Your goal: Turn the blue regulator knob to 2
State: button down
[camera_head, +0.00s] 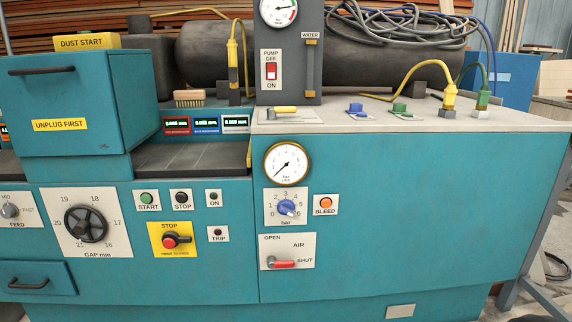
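The blue regulator knob (286,207) sits on a white dial plate (271,216) on the teal front panel, near the middle of the view. The plate has numbers in an arc around the knob. A pale mark on the knob seems to point to the lower right, towards the high end of the scale, but it is too small to read exactly. Above it, a brass-rimmed round gauge (287,163) has its needle pointing to the lower left. My gripper is not in view, and nothing covers the knob.
An orange BLEED button (325,203) is close to the right of the knob. Below is the red AIR lever (284,264), pointing towards SHUT. To the left are a yellow STOP plate (173,241) and a black handwheel (86,224). The panel's right side is bare.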

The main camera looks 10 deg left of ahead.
aim_at(285, 206)
jog(key=z, duration=1.25)
jog(key=i, duration=0.4)
jog(key=u, duration=2.4)
